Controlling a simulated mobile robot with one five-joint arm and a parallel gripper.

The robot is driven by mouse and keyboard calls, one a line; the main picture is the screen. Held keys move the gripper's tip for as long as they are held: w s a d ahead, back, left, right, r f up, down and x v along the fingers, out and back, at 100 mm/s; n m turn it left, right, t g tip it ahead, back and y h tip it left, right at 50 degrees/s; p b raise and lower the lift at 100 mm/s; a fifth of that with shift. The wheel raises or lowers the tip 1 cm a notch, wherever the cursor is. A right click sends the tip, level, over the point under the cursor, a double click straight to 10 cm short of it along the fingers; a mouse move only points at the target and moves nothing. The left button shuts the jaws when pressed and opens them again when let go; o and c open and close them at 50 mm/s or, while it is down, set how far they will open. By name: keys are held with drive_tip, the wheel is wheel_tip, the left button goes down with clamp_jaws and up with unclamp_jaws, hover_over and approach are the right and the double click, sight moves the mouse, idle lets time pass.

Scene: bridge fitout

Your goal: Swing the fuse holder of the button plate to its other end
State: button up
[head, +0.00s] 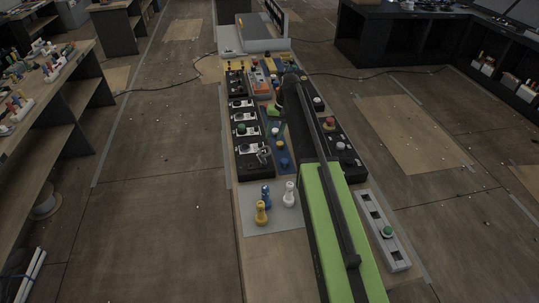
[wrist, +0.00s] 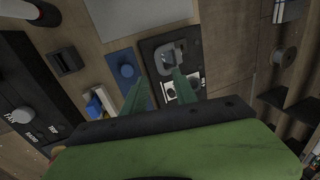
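The button plate appears to be the black plate (head: 249,165) with white switch faces on the left of the long bench. A small grey looped part (head: 264,152), apparently the fuse holder, sits on it. In the wrist view the dark plate (wrist: 151,48) carries the grey loop (wrist: 172,56) above a white-faced switch (wrist: 181,90). My gripper (wrist: 160,75) shows two green fingers, spread apart with nothing between them. The right finger overlaps the lower part of the plate in the picture. Contact cannot be told. In the head view my gripper (head: 275,108) is partly hidden by my arm.
A blue plate with a blue knob (wrist: 126,70) lies beside the button plate. White, blue and yellow pegs (head: 262,212) stand on a grey mat (head: 278,221) at the near end. A grey strip with a green button (head: 388,231) lies right. Open floor flanks the bench.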

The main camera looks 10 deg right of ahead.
sight(269, 148)
drive_tip(key=b+x, duration=0.5)
drive_tip(key=x, duration=0.1)
drive_tip(key=shift+f, duration=0.4)
drive_tip(key=shift+r, duration=0.1)
clamp_jaws()
idle(0.7)
drive_tip(key=shift+a, duration=0.1)
